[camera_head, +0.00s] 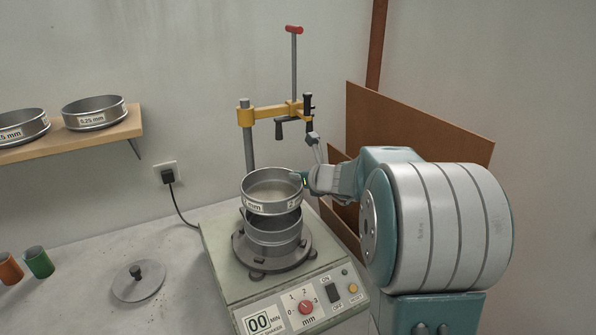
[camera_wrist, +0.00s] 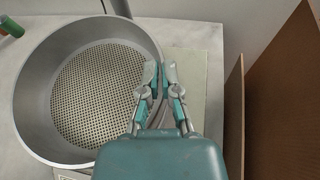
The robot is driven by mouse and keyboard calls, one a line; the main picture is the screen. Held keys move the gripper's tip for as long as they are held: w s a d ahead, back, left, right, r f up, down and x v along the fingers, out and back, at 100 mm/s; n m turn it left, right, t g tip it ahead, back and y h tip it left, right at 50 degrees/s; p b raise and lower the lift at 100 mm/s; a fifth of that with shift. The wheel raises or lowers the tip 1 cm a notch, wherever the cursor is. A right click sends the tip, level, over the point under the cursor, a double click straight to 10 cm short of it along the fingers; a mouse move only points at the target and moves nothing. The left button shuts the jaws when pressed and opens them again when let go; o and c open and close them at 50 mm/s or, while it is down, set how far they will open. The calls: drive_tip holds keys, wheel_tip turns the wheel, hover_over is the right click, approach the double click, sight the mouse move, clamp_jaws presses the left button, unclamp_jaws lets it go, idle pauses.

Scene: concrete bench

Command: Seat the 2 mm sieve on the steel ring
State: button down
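The 2 mm sieve (camera_head: 270,207) is a round steel pan with a label on its wall, held over the shaker in the head view. Its perforated floor shows in the wrist view (camera_wrist: 98,95). My gripper (camera_head: 303,179) is at its right rim; in the wrist view the fingers (camera_wrist: 158,76) are closed on the rim wall. The steel ring (camera_head: 273,234) stands on the shaker's round plate directly below the sieve. The sieve looks slightly raised and tilted over it; its wall hides part of the ring's top. I cannot tell whether they touch.
The shaker (camera_head: 225,262) has a post with a yellow clamp arm (camera_head: 270,112) above the sieve. A lid with a knob (camera_head: 138,283) lies on the bench. Other sieves (camera_head: 95,112) sit on a wall shelf. Brown boards (camera_head: 420,130) lean behind my arm.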

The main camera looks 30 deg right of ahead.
sight(297, 186)
drive_tip(key=shift+a+f, duration=0.2)
drive_tip(key=shift+f, duration=0.25)
drive_tip(key=shift+d+f, duration=0.2)
drive_tip(key=shift+f, duration=0.35)
drive_tip(key=shift+d+f, duration=0.15)
drive_tip(key=shift+f, duration=0.35)
drive_tip(key=shift+a+f, duration=0.15)
drive_tip(key=shift+f, duration=0.15)
drive_tip(key=shift+r, duration=0.1)
drive_tip(key=shift+f, duration=0.6)
drive_tip(key=c, duration=0.7)
unclamp_jaws()
